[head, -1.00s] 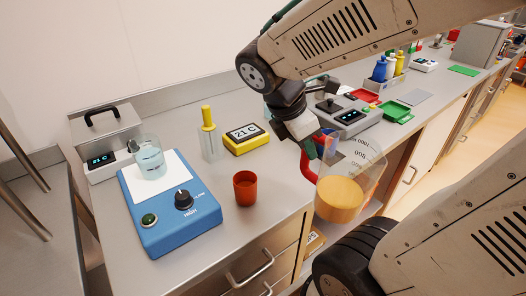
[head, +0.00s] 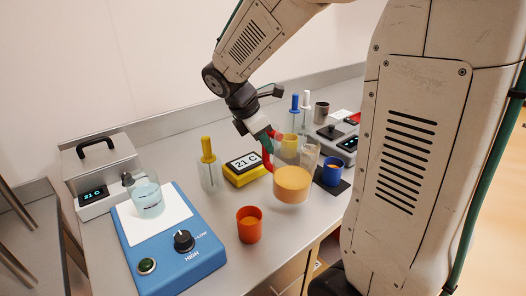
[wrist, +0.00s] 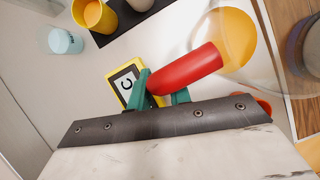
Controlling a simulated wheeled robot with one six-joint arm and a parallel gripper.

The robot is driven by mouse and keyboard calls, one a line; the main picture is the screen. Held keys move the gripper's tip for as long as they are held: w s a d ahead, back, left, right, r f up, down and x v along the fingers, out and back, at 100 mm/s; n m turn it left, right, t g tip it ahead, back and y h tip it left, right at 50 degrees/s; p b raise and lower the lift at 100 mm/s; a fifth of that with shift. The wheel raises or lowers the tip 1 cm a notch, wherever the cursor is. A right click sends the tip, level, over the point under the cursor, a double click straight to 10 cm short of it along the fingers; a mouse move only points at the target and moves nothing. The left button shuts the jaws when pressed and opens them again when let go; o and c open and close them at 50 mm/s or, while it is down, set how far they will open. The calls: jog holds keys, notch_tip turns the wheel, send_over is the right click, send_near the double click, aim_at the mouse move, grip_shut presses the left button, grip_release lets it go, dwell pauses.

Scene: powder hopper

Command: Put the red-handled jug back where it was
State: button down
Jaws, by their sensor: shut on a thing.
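The red-handled jug (head: 293,185) is clear and part-filled with orange-yellow powder. My gripper (head: 268,140) is shut on its red handle, which shows between green fingers (wrist: 160,92) in the wrist view (wrist: 188,70). The jug looks upright and appears to hang over the bench near its front edge. I cannot tell its exact height above the top. In the wrist view the jug's body (wrist: 236,38) is cut off by the top of the picture.
An orange-red cup (head: 249,226) stands left of the jug, a blue cup (head: 333,171) on a dark mat right of it. A yellow-framed display (head: 245,170) and a yellow-handled tool in glass (head: 208,165) stand behind left. A blue hotplate (head: 170,250) holds a beaker (head: 147,195).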

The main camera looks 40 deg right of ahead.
jog(key=shift+w+f, duration=0.3)
jog(key=shift+f, duration=0.6)
jog(key=shift+w+f, duration=0.3)
jog(key=shift+f, duration=0.75)
jog(key=c, duration=1.3)
grip_release()
jog(key=v, duration=1.2)
jog(key=s+a+f+m+t+y, duration=0.1)
jog(key=s+a+m+y, duration=0.1)
jog(key=s+m, duration=0.5)
jog(key=s+a+f+m+t+y, duration=0.1)
jog(key=s+a+m, duration=0.3)
jog(key=s, duration=1.2)
jog(key=shift+a+m+t+y, duration=0.3)
jog(key=shift+m+y, duration=0.6)
jog(key=shift+m, duration=1.2)
